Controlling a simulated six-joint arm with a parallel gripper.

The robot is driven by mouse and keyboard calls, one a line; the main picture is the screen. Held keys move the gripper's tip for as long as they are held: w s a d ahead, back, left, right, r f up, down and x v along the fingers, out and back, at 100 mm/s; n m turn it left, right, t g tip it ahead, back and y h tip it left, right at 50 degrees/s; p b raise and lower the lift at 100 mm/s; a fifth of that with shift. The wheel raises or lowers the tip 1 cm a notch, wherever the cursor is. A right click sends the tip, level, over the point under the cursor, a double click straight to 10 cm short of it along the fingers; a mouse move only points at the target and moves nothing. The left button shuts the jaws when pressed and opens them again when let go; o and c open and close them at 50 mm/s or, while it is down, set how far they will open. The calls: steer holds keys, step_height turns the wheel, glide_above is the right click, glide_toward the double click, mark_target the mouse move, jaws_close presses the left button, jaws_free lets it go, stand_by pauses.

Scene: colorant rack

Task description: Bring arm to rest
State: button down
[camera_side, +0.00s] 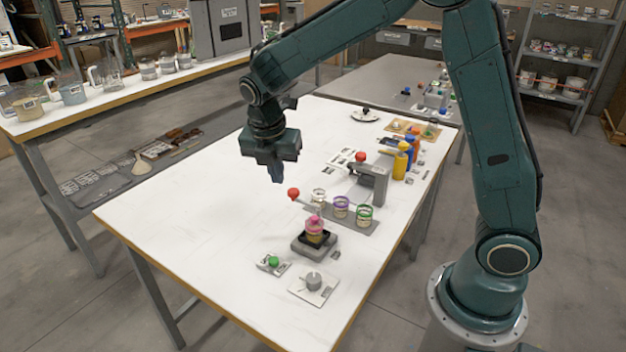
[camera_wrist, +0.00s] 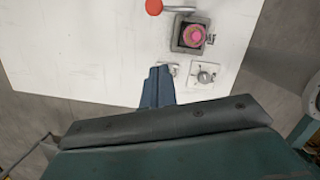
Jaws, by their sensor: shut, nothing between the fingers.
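My gripper (camera_side: 277,174) hangs above the white table (camera_side: 170,205), pointing down, left of the colorant rack in the side view. Its fingers are shut with nothing between them. In the wrist view the shut fingers (camera_wrist: 157,86) point over the white table top. A pink-topped container (camera_side: 314,229) stands on a dark square device (camera_side: 313,245) near the front of the table. It also shows in the wrist view (camera_wrist: 193,36). The rack (camera_side: 375,220) holds jars with white, purple and green rims to the right of my gripper.
A red ball-shaped knob (camera_side: 294,193) is close to the right of my gripper. A green button box (camera_side: 273,263) and a plate with a grey knob (camera_side: 314,283) lie at the front. Yellow, blue and orange bottles (camera_side: 400,164) stand farther back. The table's left side is clear.

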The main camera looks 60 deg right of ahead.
steer(key=s+r+m+t+y, duration=0.1)
steer(key=s+r+m+t, duration=0.1)
steer(key=s+r+m, duration=0.85)
steer(key=s+r+m+t+y, duration=0.1)
steer(key=s+m+t, duration=0.1)
steer(key=s+m, duration=0.9)
steer(key=shift+s+t, duration=0.4)
steer(key=shift+s, duration=1.4)
steer(key=shift+m, duration=0.25)
